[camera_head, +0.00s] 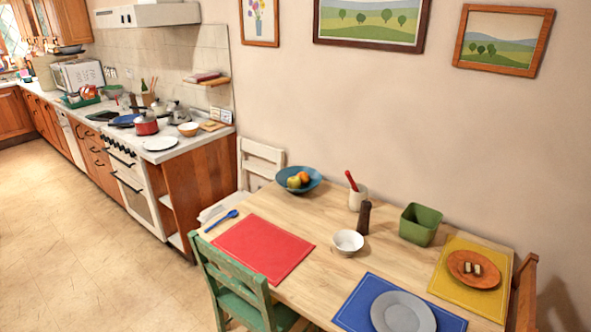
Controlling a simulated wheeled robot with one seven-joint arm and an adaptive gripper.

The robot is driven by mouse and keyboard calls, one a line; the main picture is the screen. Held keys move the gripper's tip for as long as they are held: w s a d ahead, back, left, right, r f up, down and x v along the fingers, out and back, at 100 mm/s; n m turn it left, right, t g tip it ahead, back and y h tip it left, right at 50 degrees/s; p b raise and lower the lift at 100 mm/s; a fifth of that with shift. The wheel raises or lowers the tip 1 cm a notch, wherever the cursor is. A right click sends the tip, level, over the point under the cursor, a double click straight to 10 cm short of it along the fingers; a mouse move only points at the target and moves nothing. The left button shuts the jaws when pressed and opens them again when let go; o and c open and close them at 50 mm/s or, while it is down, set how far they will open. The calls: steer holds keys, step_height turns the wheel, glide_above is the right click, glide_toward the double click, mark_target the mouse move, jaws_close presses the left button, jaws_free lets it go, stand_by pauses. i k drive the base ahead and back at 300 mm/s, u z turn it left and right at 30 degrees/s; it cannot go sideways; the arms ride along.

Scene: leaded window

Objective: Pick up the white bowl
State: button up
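The white bowl (348,243) stands upright on the wooden dining table (320,210), near the table's middle. It looks empty. A dark brown pepper mill (364,218) stands just behind it to the right, close to its rim. My gripper is not in view.
A cream crock (357,198) with a red-handled utensil, a blue fruit bowl (299,181) and a green square container (420,225) stand behind the bowl. A red placemat (263,249) lies left. A grey plate (402,313) lies in front. A green chair (236,285) stands at the near edge.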

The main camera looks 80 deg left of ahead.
mark_target(348, 242)
steer(key=u, duration=1.8)
